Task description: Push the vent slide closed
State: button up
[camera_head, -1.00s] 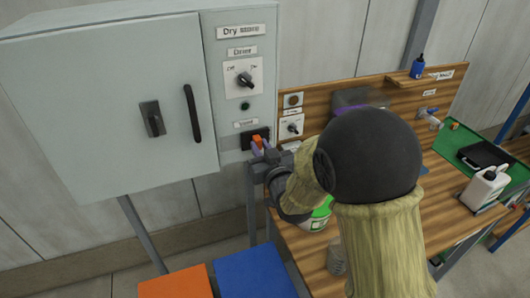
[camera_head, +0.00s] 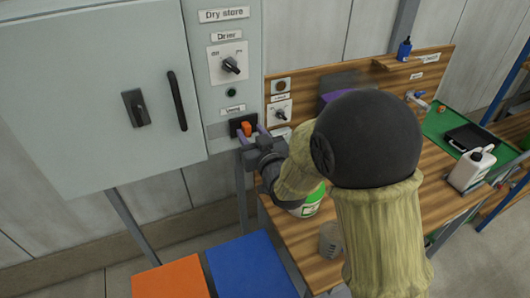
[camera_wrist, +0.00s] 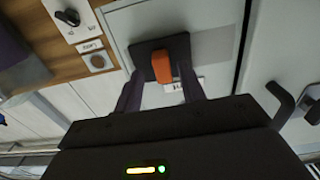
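The vent slide is an orange knob (camera_head: 247,128) on a black plate (camera_head: 235,126), low on the grey dry store cabinet under a "Vent" label. In the wrist view the knob (camera_wrist: 162,66) stands about mid-plate. My gripper (camera_head: 251,134) is at the slide with its two purple-grey fingers apart. In the wrist view the fingers (camera_wrist: 161,84) point at the plate, one on each side of the knob, with gaps visible. I cannot tell how deep they reach or whether either touches the plate. My forearm hides part of the bench.
The cabinet door has a black handle (camera_head: 177,101). A drier dial (camera_head: 231,65) sits above the slide. Right of it, a wooden panel carries another dial (camera_head: 280,114). A green-labelled container (camera_head: 307,205) stands on the bench under my arm. Blue (camera_head: 250,268) and orange (camera_head: 172,281) surfaces lie below.

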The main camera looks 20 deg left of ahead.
jog(key=b+v, duration=1.3)
jog(key=v, duration=0.4)
dwell(0.4)
jog(key=w+d+f+m+g+h, duration=0.2)
jog(key=d+f+h, duration=0.2)
jog(key=d+f, duration=0.35)
jog(key=w+d+f+m+g+h, duration=0.25)
jog(key=d+f+h, duration=0.25)
jog(key=d+f, duration=0.25)
jog(key=s+d+f+m+g+h, duration=0.2)
jog(key=s+d+f+g, duration=0.4)
jog(key=s+d+f, duration=0.3)
jog(key=shift+d+m+h, duration=0.4)
jog(key=shift+d+m, duration=0.2)
jog(key=shift+m, duration=0.25)
